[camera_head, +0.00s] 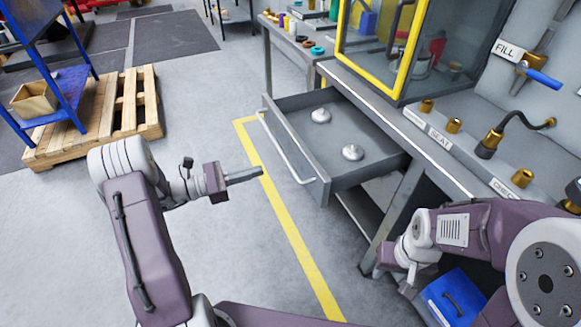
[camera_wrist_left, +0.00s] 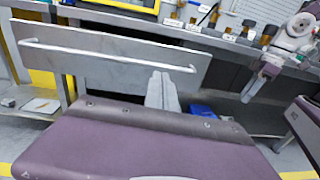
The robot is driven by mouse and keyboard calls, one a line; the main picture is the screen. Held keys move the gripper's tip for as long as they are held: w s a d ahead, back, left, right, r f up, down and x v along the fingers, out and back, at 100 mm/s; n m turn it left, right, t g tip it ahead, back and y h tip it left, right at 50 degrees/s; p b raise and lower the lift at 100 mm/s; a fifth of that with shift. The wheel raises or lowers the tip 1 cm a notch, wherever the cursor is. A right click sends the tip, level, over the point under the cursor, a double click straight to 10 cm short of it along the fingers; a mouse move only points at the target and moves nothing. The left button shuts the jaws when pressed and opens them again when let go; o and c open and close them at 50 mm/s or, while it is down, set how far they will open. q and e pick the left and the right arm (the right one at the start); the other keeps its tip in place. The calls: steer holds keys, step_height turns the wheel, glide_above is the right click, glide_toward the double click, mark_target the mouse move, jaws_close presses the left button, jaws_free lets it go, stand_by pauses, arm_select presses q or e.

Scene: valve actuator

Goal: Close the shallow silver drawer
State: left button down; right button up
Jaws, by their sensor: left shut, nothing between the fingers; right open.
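The shallow silver drawer (camera_head: 278,142) is pulled out of the workbench, with two round silver pieces (camera_head: 321,115) lying inside. Its long bar handle (camera_head: 285,150) runs across the front panel. In the left wrist view the drawer's front panel (camera_wrist_left: 125,65) and handle (camera_wrist_left: 105,54) face me. My left gripper (camera_head: 258,173) is shut and empty, just outside the drawer front, pointing toward it with a gap in the head view. Its fingers (camera_wrist_left: 162,88) overlap the panel's lower right part in the wrist view. My right gripper (camera_head: 386,262) is open beside the bench; its fingertips are hard to see.
The workbench (camera_head: 400,118) carries a yellow-framed cabinet (camera_head: 398,50) and several brass fittings. A blue box (camera_head: 455,298) sits below my right arm. A wooden pallet (camera_head: 108,112) and blue stand are at the left. The floor before the drawer is clear.

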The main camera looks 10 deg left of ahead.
arm_select(q)
step_height(320, 180, down, 3)
steer(key=s+a+n+t+b, duration=0.1)
steer(key=s+a, duration=0.1)
steer(key=b, duration=0.3)
glide_toward(300, 164)
steer(key=shift+y, duration=0.3)
steer(key=x, duration=0.5)
steer(key=shift+w+d+f, duration=0.1)
steer(key=shift+w+d, duration=0.1)
steer(key=shift+d, duration=0.05)
steer(key=shift+w+d, duration=0.35)
steer(key=shift+d, duration=0.1)
arm_select(e)
steer(key=shift+s+d+f, duration=0.1)
steer(key=shift+s+f, duration=0.1)
steer(key=shift+f, duration=1.1)
steer(key=shift+s+d+f, duration=0.1)
steer(key=shift+s+f, duration=0.1)
steer(key=shift+f, duration=1.05)
